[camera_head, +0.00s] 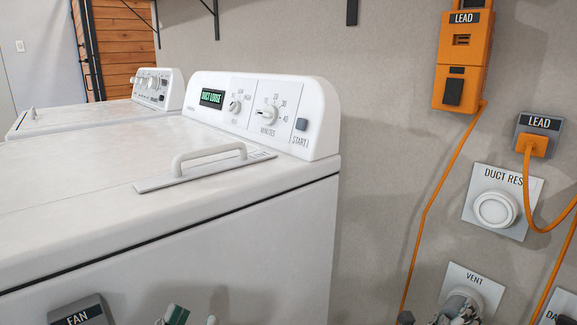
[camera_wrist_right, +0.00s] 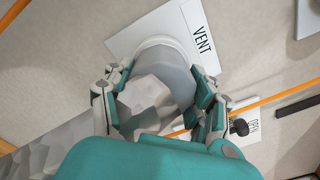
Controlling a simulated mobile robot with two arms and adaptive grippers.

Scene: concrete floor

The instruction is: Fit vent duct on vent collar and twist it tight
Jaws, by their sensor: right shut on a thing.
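The vent duct (camera_wrist_right: 150,100) is a crumpled silver hose with a smooth grey cuff (camera_wrist_right: 172,72). In the right wrist view the cuff sits against the white round vent collar (camera_wrist_right: 148,44) on the VENT plate (camera_wrist_right: 122,42); I cannot tell how far it is over the collar. My right gripper (camera_wrist_right: 158,88) is shut around the duct, a finger on each side. In the head view the VENT plate (camera_head: 478,281) is at the bottom right, with the duct (camera_head: 460,303) in front of it. Only the tip of my left gripper (camera_head: 188,317) shows at the bottom edge, before the dryer front.
The white dryer (camera_head: 170,195) fills the left; its display (camera_head: 212,98) seems to read "DUCT LOOSE". A capped DUCT REST plate (camera_head: 496,209) is above the vent. Orange cords (camera_head: 428,205) hang from the LEAD box (camera_head: 463,60) and LEAD socket (camera_head: 538,130). A FAN box (camera_head: 82,310) is low left.

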